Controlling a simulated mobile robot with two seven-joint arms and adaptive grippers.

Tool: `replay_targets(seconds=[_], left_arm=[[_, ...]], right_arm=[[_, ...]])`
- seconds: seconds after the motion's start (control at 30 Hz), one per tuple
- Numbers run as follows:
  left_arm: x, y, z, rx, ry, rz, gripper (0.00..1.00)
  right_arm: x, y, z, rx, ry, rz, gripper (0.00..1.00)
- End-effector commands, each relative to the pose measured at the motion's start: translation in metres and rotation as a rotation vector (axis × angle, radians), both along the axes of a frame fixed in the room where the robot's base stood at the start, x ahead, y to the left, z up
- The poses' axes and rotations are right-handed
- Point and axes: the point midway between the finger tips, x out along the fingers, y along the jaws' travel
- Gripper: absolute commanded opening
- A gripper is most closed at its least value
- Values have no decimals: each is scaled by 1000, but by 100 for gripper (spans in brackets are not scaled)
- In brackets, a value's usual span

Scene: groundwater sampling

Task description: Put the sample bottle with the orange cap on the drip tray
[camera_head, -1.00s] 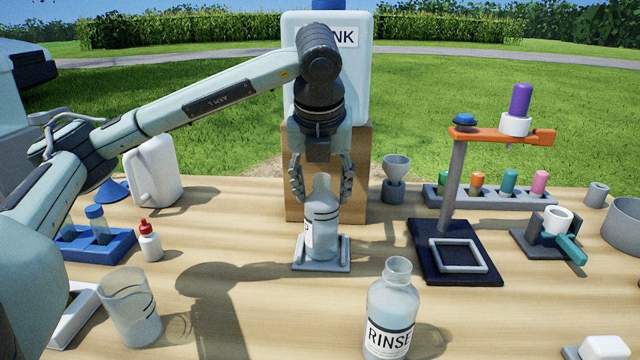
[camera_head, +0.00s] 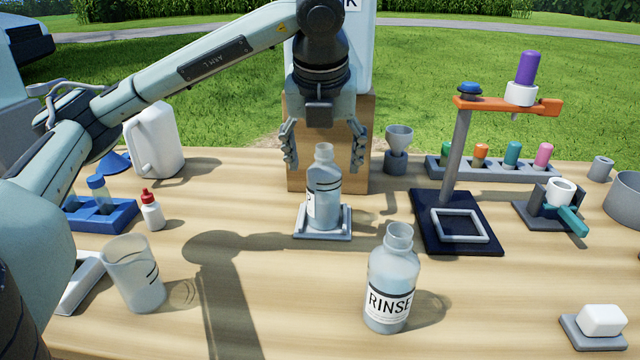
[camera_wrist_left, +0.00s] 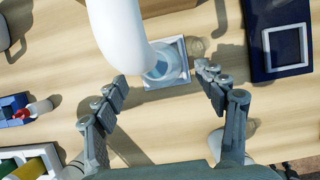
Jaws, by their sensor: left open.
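The sample bottle with the orange cap (camera_head: 480,155) stands in the grey rack at the back right; its lower part is hidden. A clear, uncapped bottle (camera_head: 323,195) stands upright on a small light square tray (camera_head: 340,235) in the middle. A light square frame (camera_head: 460,240) lies on the stand's dark base. I cannot tell for sure which of these two is the drip tray. My left gripper (camera_head: 324,158) is open and empty, its fingers spread to either side of the clear bottle's top, apart from it. The left wrist view shows the spread fingers (camera_wrist_left: 162,88). My right gripper is not in view.
The RINSE bottle (camera_head: 390,290) stands at the front, near an empty beaker (camera_head: 134,275). The stand's orange arm (camera_head: 508,104) holds a purple-topped piece. A wooden block (camera_head: 300,180) bears the white tank behind my gripper. The table's front middle is fairly clear.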

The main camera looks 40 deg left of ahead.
Motion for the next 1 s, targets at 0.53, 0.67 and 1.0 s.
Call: replay_targets(seconds=[0.53,0.67,1.0], left_arm=[[-81,-51,1,1,-3,0,71],[-85,-52,0,0,-1,1,71],[-84,-52,0,0,-1,2,71]], right_arm=[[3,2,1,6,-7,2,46],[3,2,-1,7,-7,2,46],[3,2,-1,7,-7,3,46]])
